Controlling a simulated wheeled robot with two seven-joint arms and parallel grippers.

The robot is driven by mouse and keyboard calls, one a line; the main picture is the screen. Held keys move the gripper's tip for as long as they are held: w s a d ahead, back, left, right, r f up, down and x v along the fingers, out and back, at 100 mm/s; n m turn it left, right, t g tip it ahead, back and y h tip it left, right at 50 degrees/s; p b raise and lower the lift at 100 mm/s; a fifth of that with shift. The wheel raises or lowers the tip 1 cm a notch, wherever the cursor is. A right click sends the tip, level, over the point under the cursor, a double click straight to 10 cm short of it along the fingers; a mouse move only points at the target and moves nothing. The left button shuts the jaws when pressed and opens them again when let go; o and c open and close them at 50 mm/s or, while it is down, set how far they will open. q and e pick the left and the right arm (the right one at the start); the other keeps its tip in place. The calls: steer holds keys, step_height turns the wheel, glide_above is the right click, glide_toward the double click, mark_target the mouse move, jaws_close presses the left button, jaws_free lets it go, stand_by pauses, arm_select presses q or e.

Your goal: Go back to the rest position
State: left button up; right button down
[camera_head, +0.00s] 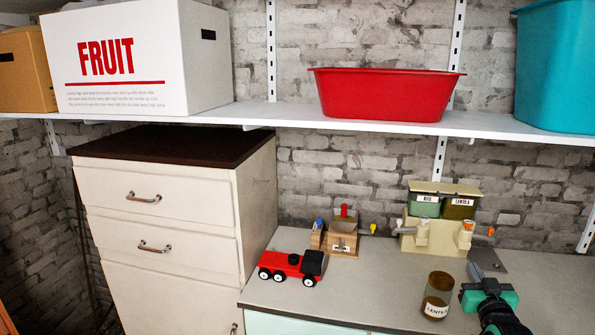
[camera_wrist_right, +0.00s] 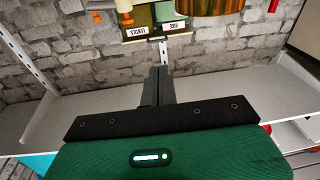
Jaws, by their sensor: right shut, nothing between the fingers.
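My right gripper (camera_head: 484,262) is at the lower right of the head view, over the counter. It is just right of a brown-lidded jar labelled LENTILS (camera_head: 437,296). Its dark fingers (camera_wrist_right: 157,84) are together in the right wrist view, with nothing between them. In the head view the fingers point toward the back of the counter, near the dispenser. Part of the jar (camera_wrist_right: 208,6) shows at the top of the wrist view. My left gripper is not in view.
A cream dispenser (camera_head: 433,236) with green and dark labelled bins stands at the back of the counter (camera_head: 350,290). A red toy truck (camera_head: 291,267) and a wooden box (camera_head: 343,242) are left. A shelf (camera_head: 270,116) above holds a red tub (camera_head: 385,95), a FRUIT box (camera_head: 135,60) and a teal bin (camera_head: 555,70).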

steer(key=s+a+f+n+g+y, duration=0.1)
steer(key=s+a+f+g, duration=0.3)
steer(key=s+a+f, duration=0.35)
steer(key=s+a+f+n+g+y, duration=0.1)
steer(key=s+a+f+g+y, duration=0.15)
steer(key=s+a+f, duration=0.45)
steer(key=s+a+f+g, duration=0.2)
steer(key=s+f+g, duration=0.1)
steer(key=s, duration=0.6)
steer(key=s+a+f+n+g, duration=0.1)
steer(key=s+a+f+g, duration=0.15)
steer(key=s, duration=0.55)
steer(key=s+a+f+g, duration=0.2)
steer(key=s+f+g, duration=0.1)
steer(key=s, duration=0.6)
step_height(320, 180, down, 30)
steer(key=g, duration=0.2)
steer(key=s+d+f, duration=0.3)
steer(key=s+f, duration=1.7)
steer(key=shift+d+f+n+g, duration=0.2)
steer(key=shift+n+g, duration=0.1)
steer(key=shift+g, duration=0.1)
